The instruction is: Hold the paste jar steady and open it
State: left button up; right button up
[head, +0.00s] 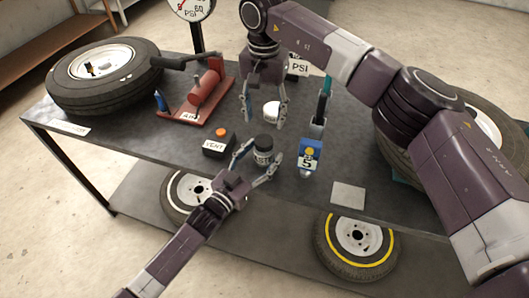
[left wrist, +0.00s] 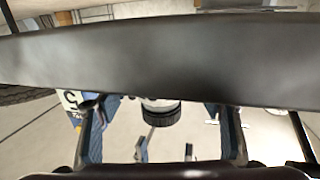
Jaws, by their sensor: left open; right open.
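The paste jar (head: 264,150), dark with a light label band, stands upright near the table's front edge. Its dark ribbed lid also shows in the left wrist view (left wrist: 161,114), between the two fingers. My left gripper (head: 256,162) is open, one finger on each side of the jar. I cannot tell whether either finger touches it. My right gripper (head: 264,126) is open and points down, above and behind the jar in the head view. A white round item (head: 272,109) shows between its fingers, apparently on the table behind.
The table (head: 130,122) also holds a black VENT box (head: 216,146) with an orange button, a red pump (head: 207,92), a blue tool tagged 5 (head: 310,156), and a tyre (head: 107,91) at the left. A pale square (head: 348,195) lies at the front right.

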pick_arm(q)
jog(key=shift+w+d, duration=0.3)
jog(key=shift+w, duration=0.15)
jog(key=shift+r, duration=0.1)
jog(key=shift+s, duration=0.1)
grip_shut()
